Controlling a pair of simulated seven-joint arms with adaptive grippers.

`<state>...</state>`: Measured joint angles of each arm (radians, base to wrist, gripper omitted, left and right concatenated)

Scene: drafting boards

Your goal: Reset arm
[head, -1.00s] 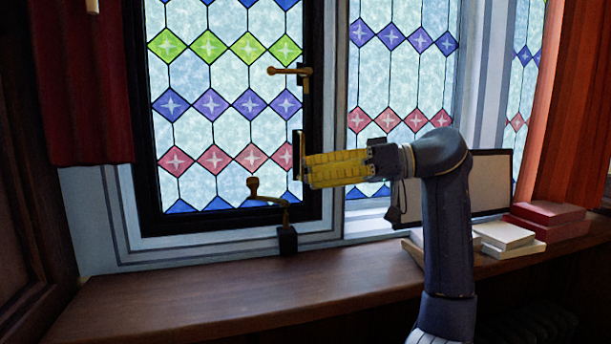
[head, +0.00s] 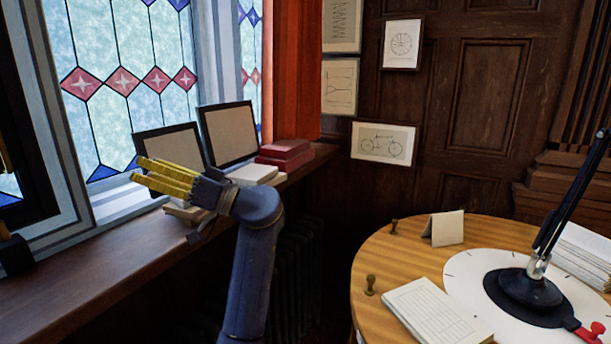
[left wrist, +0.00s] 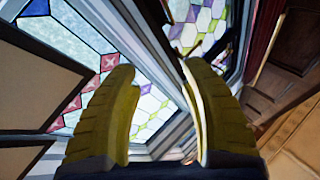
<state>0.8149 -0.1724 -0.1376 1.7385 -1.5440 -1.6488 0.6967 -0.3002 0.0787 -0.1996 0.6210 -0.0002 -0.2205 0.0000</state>
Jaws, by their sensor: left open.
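My left gripper (head: 165,180) has ribbed yellow fingers and sits on a dark blue-grey arm. In the head view it is above the window sill, in front of the framed panels and the stained-glass window. In the left wrist view its two yellow fingers (left wrist: 160,110) stand apart with nothing between them. The stained-glass window (left wrist: 165,45) shows beyond the fingertips. My right gripper is in neither view.
The wooden sill (head: 100,255) holds two framed panels (head: 229,134), red boxes (head: 285,150) and pale books. A round table (head: 375,260) at the right carries a lamp (head: 530,290), a notepad (head: 437,313), a folded card (head: 444,228) and a small stamp (head: 370,285).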

